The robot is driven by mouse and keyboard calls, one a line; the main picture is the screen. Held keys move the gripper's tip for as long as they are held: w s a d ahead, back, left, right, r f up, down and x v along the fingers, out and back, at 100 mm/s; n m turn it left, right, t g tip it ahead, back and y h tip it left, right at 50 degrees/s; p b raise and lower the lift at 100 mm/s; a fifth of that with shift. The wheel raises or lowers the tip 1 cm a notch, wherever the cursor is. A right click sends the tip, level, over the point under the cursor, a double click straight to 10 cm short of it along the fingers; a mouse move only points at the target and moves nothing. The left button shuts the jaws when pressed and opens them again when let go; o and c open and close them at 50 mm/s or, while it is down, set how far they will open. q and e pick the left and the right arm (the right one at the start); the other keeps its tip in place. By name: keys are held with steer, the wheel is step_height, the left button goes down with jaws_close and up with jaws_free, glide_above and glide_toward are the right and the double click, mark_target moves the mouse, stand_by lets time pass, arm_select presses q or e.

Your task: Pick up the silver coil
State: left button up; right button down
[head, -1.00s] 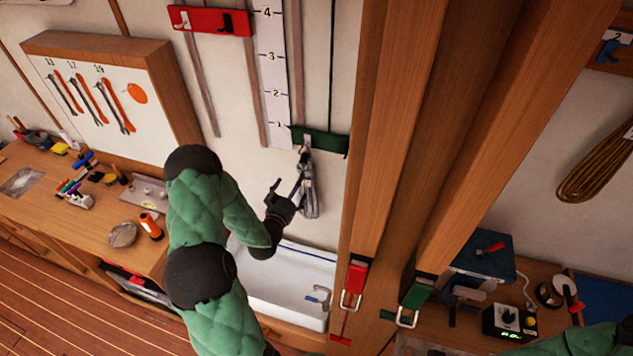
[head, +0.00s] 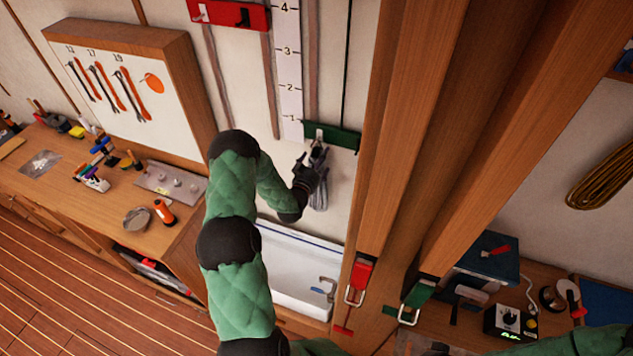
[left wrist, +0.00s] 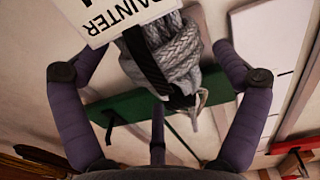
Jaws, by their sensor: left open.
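The silver coil (head: 320,196) is a grey bundle of rope hanging from a hook on the green rail (head: 338,138) on the wall. In the left wrist view the coil (left wrist: 180,62) shows its braid, a dark strap and a white tag (left wrist: 115,14) reading "PAINTER". My left gripper (head: 310,166) is at the coil's upper part, just under the rail. In the left wrist view its fingers (left wrist: 150,62) are spread on both sides of the coil, with space between. The tag hides part of the left finger's tip. My right gripper is out of view.
A white sink (head: 298,268) with a tap lies below the coil. A wooden post (head: 405,130) stands close on the right. A red hook rail (head: 228,14) is higher up, left. A yellow coil (head: 610,172) hangs far right. A cluttered bench (head: 110,205) is on the left.

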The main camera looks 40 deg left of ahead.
arm_select(q)
steer(key=shift+w+a, duration=0.2)
steer(key=shift+w, duration=0.4)
steer(key=shift+c, duration=0.5)
steer(key=c, duration=1.4)
steer(key=shift+a+r, duration=0.1)
steer(key=shift+r, duration=0.1)
steer(key=shift+c, duration=0.4)
